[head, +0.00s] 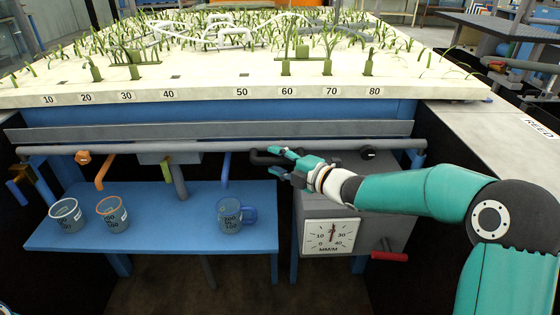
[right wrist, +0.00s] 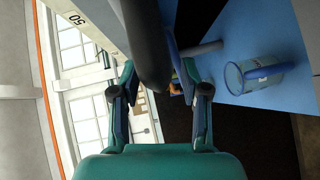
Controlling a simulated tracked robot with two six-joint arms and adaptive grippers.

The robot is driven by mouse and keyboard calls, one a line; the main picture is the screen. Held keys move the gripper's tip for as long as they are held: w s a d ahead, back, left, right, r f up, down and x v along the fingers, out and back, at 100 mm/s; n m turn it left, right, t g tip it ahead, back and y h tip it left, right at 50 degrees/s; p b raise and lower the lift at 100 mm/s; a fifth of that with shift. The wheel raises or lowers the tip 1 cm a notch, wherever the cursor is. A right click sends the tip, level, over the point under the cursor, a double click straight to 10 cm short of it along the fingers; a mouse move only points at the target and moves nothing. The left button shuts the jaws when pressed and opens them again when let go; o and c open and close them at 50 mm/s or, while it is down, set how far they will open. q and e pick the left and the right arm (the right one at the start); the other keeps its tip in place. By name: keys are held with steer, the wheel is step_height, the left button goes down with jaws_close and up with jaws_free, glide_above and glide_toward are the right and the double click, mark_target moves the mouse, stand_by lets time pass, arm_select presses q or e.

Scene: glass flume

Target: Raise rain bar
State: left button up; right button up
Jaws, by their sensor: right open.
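No part is labelled as the rain bar. A long grey horizontal bar (head: 130,148) runs below the front edge of the planted bed. A dark rounded handle (head: 262,158) sits just under it, near the middle. My right gripper (head: 279,162) is open at this handle, with its fingers above and below it. In the right wrist view the dark handle (right wrist: 147,45) shows between the two spread fingers (right wrist: 158,80). I cannot tell whether they touch it. My left gripper is not in view.
A blue shelf (head: 170,238) below holds several measuring cups, including a blue one (head: 231,216). A grey box with a dial (head: 328,237) and red lever (head: 390,256) stands beside it. Orange, grey and blue spouts hang above the cups. Seedlings stand on the bed (head: 200,85).

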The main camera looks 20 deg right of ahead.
jaws_close()
steer(key=shift+d+f, duration=0.1)
steer(key=shift+d, duration=0.05)
steer(key=shift+r, duration=0.35)
step_height(320, 180, up, 29)
steer(key=p, duration=2.1)
steer(key=shift+f, duration=0.2)
